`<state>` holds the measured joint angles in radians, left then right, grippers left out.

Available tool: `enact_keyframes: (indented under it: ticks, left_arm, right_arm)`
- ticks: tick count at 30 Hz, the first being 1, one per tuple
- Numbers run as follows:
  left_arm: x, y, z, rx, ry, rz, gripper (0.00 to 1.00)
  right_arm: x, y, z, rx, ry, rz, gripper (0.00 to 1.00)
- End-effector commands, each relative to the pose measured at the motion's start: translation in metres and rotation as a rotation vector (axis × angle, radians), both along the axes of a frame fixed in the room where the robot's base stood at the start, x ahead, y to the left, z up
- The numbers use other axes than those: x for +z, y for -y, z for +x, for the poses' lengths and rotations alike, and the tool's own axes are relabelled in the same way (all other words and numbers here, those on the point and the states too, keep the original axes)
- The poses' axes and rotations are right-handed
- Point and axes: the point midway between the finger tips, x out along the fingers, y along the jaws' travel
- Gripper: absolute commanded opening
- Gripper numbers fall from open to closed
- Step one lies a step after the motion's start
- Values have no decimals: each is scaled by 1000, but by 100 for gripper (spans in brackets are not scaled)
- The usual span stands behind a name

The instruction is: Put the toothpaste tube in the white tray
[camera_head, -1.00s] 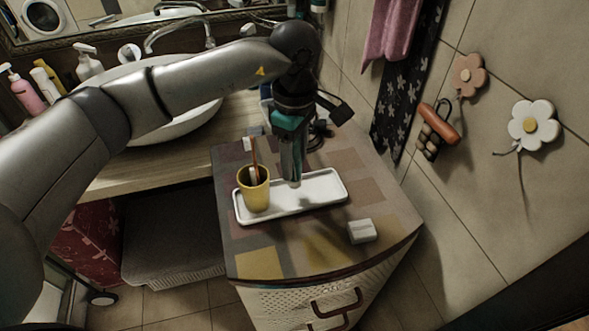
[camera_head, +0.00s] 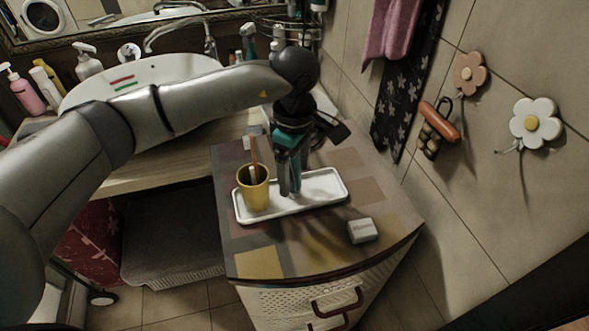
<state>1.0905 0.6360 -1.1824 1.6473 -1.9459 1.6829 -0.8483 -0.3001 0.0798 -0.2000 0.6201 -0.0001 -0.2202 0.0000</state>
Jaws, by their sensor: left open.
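The white tray (camera_head: 318,199) lies on the patterned top of the cabinet. A yellow cup (camera_head: 253,190) with a toothbrush (camera_head: 254,155) stands on the tray's left end. My left gripper (camera_head: 290,190) points down over the middle of the tray, just right of the cup. Its fingers are apart, with their tips close to the tray's surface. I cannot make out the toothpaste tube for certain; the gripper and arm hide part of the tray and the area behind it. My right gripper is not in view.
A small white box (camera_head: 361,231) lies on the cabinet top in front of the tray. The white basin (camera_head: 150,80) is behind my arm, with bottles (camera_head: 88,62) at its left. A tiled wall with flower hooks (camera_head: 533,124) bounds the right.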

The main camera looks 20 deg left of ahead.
Motion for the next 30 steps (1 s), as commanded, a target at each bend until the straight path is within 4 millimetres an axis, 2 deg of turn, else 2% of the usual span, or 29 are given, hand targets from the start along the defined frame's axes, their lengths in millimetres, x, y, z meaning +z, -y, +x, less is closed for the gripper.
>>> enact_keyframes:
  ticks: [8, 21, 25, 30]
  left_arm:
    - [7, 0, 1, 0, 2, 0, 85]
    - [96, 0, 1, 0, 5, -1, 85]
    - [113, 0, 1, 0, 3, -1, 85]
    - [123, 0, 0, 0, 1, 0, 85]
  right_arm:
    - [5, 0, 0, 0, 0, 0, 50]
    - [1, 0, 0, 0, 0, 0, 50]
    - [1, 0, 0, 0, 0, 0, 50]
    - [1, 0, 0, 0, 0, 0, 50]
